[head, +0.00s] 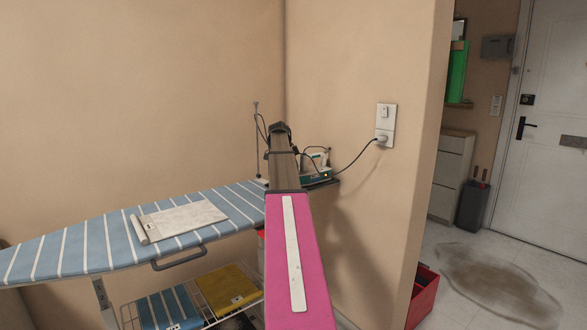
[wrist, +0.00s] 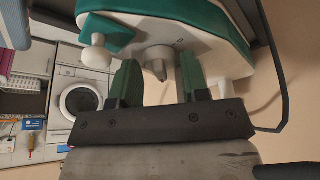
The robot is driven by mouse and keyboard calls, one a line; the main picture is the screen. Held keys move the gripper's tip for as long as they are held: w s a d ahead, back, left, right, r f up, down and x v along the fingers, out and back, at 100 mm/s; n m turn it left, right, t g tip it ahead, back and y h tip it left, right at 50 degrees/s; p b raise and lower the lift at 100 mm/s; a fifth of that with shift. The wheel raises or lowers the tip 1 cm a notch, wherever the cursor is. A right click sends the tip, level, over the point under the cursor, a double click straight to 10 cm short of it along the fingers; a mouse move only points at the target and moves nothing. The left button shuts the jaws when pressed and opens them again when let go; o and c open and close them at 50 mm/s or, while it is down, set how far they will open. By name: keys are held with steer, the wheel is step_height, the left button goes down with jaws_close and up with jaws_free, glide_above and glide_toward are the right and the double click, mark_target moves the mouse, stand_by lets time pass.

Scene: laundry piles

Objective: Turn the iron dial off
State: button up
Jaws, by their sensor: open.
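The iron (head: 317,160), white and teal, is at the far right end of the ironing board, partly hidden by my arm. A small orange light shows on its teal base. In the wrist view its teal-and-white body (wrist: 228,35) fills the top. My gripper is open, one finger on each side of the knob, with visible gaps. Contact cannot be made out. In the head view the fingers are hidden behind my arm.
The striped ironing board (head: 95,240) bears a pale folded cloth (head: 182,220). Folded cloths lie on the wire rack below. A cord runs from the iron to the wall socket (head: 383,139). A wall corner stands close right. A red box (head: 424,290) is on the floor.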

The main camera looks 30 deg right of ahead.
steer(key=c, duration=0.6)
steer(key=n, duration=0.2)
steer(key=n+t, duration=0.1)
steer(key=shift+s+a+n+h, duration=0.1)
steer(key=shift+s+n+h, duration=0.1)
steer(key=shift+n+h, duration=0.2)
steer(key=n+t, duration=0.1)
steer(key=n, duration=0.2)
steer(key=shift+s+n+t, duration=0.1)
steer(key=shift+n+t, duration=0.2)
steer(key=n+t, duration=0.1)
steer(key=n, duration=0.2)
steer(key=n+t, duration=0.1)
steer(key=n, duration=0.2)
steer(key=shift+s+y, duration=0.1)
steer(key=shift+y, duration=0.2)
steer(key=n, duration=0.2)
steer(key=n+t+y, duration=0.1)
steer(key=n, duration=0.3)
steer(key=shift+d+t+y, duration=0.25)
steer(key=shift+t+y, duration=0.15)
